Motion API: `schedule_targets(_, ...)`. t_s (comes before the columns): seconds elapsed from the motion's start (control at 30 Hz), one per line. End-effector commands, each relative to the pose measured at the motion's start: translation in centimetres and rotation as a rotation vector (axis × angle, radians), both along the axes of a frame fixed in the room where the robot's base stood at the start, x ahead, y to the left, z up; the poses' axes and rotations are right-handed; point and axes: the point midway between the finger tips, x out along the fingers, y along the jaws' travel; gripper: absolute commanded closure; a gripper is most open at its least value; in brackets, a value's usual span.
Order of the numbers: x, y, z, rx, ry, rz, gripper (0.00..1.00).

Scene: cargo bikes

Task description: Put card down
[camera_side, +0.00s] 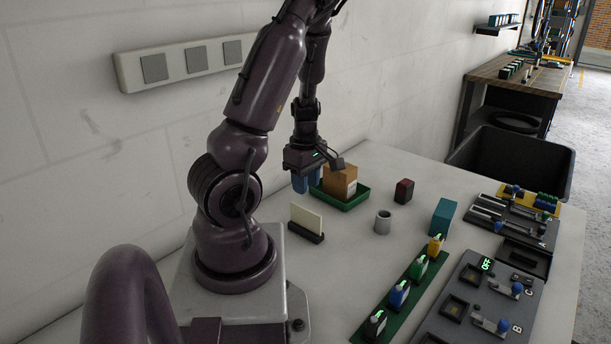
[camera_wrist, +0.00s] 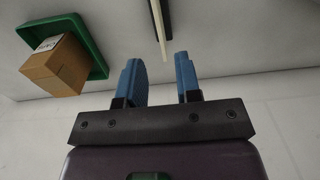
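The cream card (camera_side: 306,219) stands upright in a dark slotted holder (camera_side: 306,234) on the white table in the side view. In the wrist view the card (camera_wrist: 157,22) shows edge-on, beyond the fingertips and between their lines. My gripper (camera_side: 307,182) hangs above the table behind the card, beside the green tray. In the wrist view my gripper (camera_wrist: 157,68) has its two blue fingers apart with nothing between them. The card is clear of the fingers.
A cardboard box (camera_side: 341,181) sits in a green tray (camera_side: 357,199) close to my gripper. A grey cup (camera_side: 382,222), a dark red block (camera_side: 404,191) and a teal block (camera_side: 443,217) stand to the right. A green strip (camera_side: 403,296) holds several bottles. Control panels (camera_side: 470,310) line the right edge.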

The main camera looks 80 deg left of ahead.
Motion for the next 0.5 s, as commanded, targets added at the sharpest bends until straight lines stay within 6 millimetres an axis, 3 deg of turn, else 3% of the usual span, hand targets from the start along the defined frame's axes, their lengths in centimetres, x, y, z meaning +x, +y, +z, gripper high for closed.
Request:
schedule_targets(0.17, 0.3, -0.2, 1.7, 0.0, -0.007, -0.015, 0.69)
schedule_targets(0.27, 2.0, -1.4, 2.9, -0.01, -0.047, -0.118, 0.69)
schedule_targets(0.37, 5.3, -4.3, 5.2, -0.015, -0.125, -0.354, 0.69)
schedule_targets(0.5, 9.5, -10.7, 10.0, 0.019, -0.247, -0.841, 0.69)
